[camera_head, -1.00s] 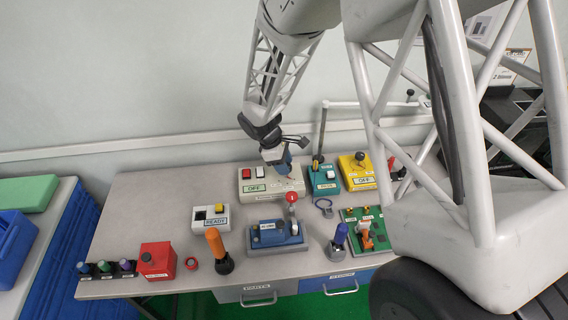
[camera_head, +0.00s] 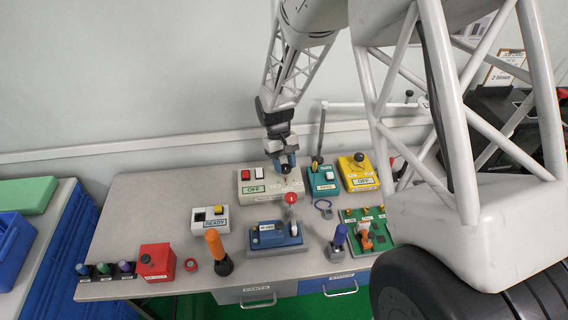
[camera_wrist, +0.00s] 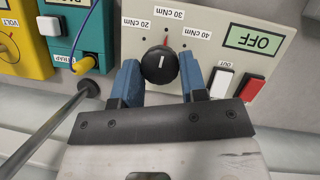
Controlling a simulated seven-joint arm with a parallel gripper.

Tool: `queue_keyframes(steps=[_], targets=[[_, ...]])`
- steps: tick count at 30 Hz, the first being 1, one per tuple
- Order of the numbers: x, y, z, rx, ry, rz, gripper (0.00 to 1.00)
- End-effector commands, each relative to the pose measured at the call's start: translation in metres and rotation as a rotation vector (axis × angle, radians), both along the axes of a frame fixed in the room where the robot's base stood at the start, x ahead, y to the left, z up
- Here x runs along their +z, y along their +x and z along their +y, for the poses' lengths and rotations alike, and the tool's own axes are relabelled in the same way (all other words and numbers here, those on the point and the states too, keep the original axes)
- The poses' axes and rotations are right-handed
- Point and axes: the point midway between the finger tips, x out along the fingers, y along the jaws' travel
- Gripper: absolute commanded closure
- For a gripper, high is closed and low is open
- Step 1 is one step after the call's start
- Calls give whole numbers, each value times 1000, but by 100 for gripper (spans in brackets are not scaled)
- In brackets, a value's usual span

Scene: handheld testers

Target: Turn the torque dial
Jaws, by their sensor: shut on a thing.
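The torque dial (camera_wrist: 160,65) is a black round knob with a white line on a cream tester box (camera_wrist: 205,45). Labels reading 20, 30 and 40 cNm surround it, upside down in the wrist view, with a red mark by the 30. The white line stands roughly upright in the wrist view. My gripper (camera_wrist: 162,85) has its blue fingers on either side of the dial, shut on it.
The box has a white switch (camera_wrist: 221,83), a red switch (camera_wrist: 249,88) and a green OFF display (camera_wrist: 253,39). A teal tester (camera_head: 323,180) and a yellow tester (camera_head: 358,172) stand to its right in the head view. A red-knobbed lever (camera_head: 291,199) stands just in front.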

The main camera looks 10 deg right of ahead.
Motion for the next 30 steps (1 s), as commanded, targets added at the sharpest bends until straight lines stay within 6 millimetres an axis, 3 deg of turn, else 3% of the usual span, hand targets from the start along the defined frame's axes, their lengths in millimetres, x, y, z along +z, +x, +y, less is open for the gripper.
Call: queue_keyframes(steps=[21, 30], targets=[[0, 0, -6, -677, 0, -1, 84], [0, -1, -7, -885, 0, 0, 84]])
